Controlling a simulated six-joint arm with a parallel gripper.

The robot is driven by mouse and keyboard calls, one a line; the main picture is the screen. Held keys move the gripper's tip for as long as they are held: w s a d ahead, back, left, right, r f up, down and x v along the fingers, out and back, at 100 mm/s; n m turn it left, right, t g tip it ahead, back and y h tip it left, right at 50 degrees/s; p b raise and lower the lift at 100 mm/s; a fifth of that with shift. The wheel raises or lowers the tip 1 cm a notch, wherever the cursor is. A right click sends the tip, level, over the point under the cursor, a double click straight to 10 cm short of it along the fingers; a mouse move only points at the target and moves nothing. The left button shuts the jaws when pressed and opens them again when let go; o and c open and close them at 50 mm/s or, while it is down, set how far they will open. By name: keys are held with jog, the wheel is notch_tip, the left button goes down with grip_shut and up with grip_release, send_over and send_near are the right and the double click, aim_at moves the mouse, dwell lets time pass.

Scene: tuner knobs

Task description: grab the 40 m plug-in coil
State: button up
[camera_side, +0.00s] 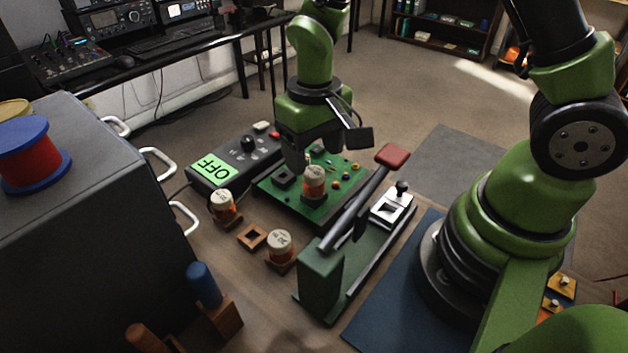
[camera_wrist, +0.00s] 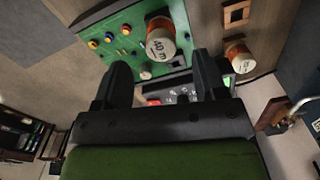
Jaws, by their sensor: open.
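The 40 m plug-in coil (camera_wrist: 160,38), copper-wound with a white labelled top, stands upright on the green circuit board (camera_wrist: 112,24). In the side view the coil (camera_side: 314,183) stands near the middle of the board (camera_side: 300,210). My gripper (camera_wrist: 162,68) is open and empty, and its two fingers are on either side of the coil's lower edge in the wrist view. In the side view my gripper (camera_side: 303,158) is above and just behind the coil. The coil appears apart from the fingers. Part of the board is hidden behind my gripper.
Two other coils (camera_side: 223,206) (camera_side: 280,246) stand in wooden holders at the front left, with an empty wooden holder (camera_side: 252,236) between them. A grey control box (camera_side: 233,160) with a green OFF display is left of the board. A red-handled lever press (camera_side: 350,220) stands close on the right.

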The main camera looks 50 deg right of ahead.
aim_at(314, 171)
jog(key=shift+f, duration=2.4)
jog(key=c, duration=1)
jog(key=shift+r, duration=0.1)
